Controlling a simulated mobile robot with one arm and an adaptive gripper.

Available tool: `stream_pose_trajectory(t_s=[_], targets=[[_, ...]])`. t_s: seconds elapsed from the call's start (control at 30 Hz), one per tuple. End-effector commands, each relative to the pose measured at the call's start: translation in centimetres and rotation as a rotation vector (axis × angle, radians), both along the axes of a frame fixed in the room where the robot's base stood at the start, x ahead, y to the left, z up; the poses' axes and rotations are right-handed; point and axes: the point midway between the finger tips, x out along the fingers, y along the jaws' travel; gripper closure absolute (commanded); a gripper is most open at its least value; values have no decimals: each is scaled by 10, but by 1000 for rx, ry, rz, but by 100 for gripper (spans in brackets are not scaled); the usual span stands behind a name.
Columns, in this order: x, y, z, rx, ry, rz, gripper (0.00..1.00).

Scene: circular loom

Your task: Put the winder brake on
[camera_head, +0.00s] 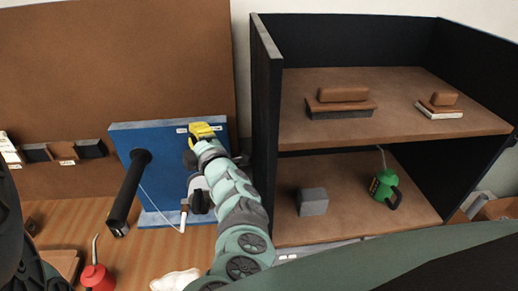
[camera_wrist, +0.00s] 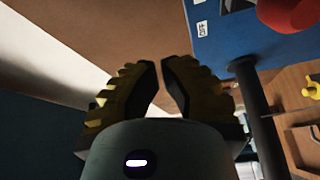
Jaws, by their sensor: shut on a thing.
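The winder's blue panel (camera_head: 160,215) stands upright on the bench, with a black roller (camera_head: 124,195) sticking out from it. My gripper (camera_head: 203,130), with yellow fingers, is at the panel's upper right, beside a small white label (camera_head: 181,130). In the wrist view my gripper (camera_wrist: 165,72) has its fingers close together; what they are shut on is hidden. A red rounded part (camera_wrist: 292,12) shows in front of the blue panel, right of the fingers and apart from them. I cannot clearly make out the winder brake; my arm covers part of the panel.
A dark shelf unit (camera_head: 264,130) stands close to the right of my arm. It holds brushes (camera_head: 341,103), a grey block (camera_head: 312,201) and a green oil can (camera_head: 383,186). A red oil can (camera_head: 97,277) stands at the lower left. A thin white thread (camera_head: 150,200) runs from the roller.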

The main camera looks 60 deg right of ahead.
Motion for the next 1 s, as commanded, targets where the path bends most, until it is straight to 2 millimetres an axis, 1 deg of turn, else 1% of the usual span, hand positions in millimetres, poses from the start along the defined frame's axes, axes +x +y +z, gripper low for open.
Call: stream_pose_trajectory(t_s=[0.1, 0.23, 0.87, 0.97, 1.0], targets=[[-1, 0, 10, -1, -3, -1, 100], [-1, -1, 15, 1, 0, -4, 100], [0, 0, 16, 2, 0, 0, 100], [6, 10, 14, 18, -21, 30, 100], [12, 20, 13, 35, -44, 60, 100]])
